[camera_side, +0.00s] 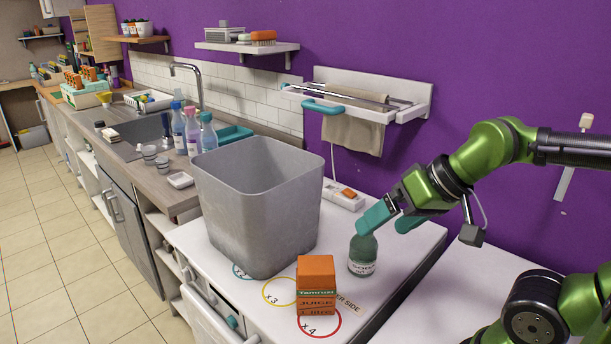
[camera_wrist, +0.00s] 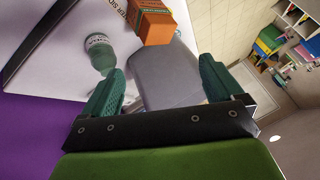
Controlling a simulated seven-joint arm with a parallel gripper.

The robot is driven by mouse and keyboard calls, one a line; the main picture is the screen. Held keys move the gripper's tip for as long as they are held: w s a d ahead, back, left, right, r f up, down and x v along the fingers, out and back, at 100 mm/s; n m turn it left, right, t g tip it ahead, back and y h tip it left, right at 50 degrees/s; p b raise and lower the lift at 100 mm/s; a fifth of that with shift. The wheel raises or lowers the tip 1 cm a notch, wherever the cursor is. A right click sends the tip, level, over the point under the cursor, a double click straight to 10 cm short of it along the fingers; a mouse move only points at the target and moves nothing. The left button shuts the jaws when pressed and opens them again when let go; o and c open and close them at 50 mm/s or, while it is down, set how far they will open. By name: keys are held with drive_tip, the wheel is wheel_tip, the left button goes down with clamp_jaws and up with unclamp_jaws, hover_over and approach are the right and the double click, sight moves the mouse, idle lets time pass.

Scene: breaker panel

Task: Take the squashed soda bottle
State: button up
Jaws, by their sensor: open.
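The soda bottle (camera_side: 362,254), dull green with a pale label, stands on the white worktop. My gripper (camera_side: 381,223) is open and empty, with teal fingers just above and to the right of the bottle. One fingertip overlaps the bottle's top in the side view and hides it; I cannot tell whether they touch. In the wrist view, the bottle (camera_wrist: 99,50) lies beyond the left finger, outside the gap of the gripper (camera_wrist: 160,76).
An orange juice carton (camera_side: 316,280) stands left of the bottle, and a large grey bin (camera_side: 258,215) stands behind it. A towel rack (camera_side: 365,100) and a power strip (camera_side: 343,194) are near the purple wall. Coloured circles mark the worktop (camera_side: 365,295).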

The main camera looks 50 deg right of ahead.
drive_tip(key=g+h, duration=0.1)
drive_tip(key=g, duration=0.3)
hover_over(363, 244)
drive_tip(key=s+a, duration=0.3)
wheel_tip(363, 244, down, 3)
drive_tip(key=w+d+n+g+h, duration=0.1)
drive_tip(key=w+d+n+g, duration=0.25)
drive_tip(key=w+d, duration=0.2)
drive_tip(key=shift+n, duration=0.25)
drive_tip(key=f, duration=1.1)
drive_tip(key=shift+s+d+f, duration=0.3)
drive_tip(key=shift+s+d, duration=0.05)
drive_tip(key=shift+s, duration=0.05)
drive_tip(key=shift+s+a+f, duration=0.1)
drive_tip(key=shift+a+f, duration=0.05)
drive_tip(key=shift+f, duration=1.2)
drive_tip(key=shift+s+a+f, duration=0.1)
drive_tip(key=shift+f, duration=1.2)
drive_tip(key=shift+w, duration=0.1)
drive_tip(key=c, duration=1.1)
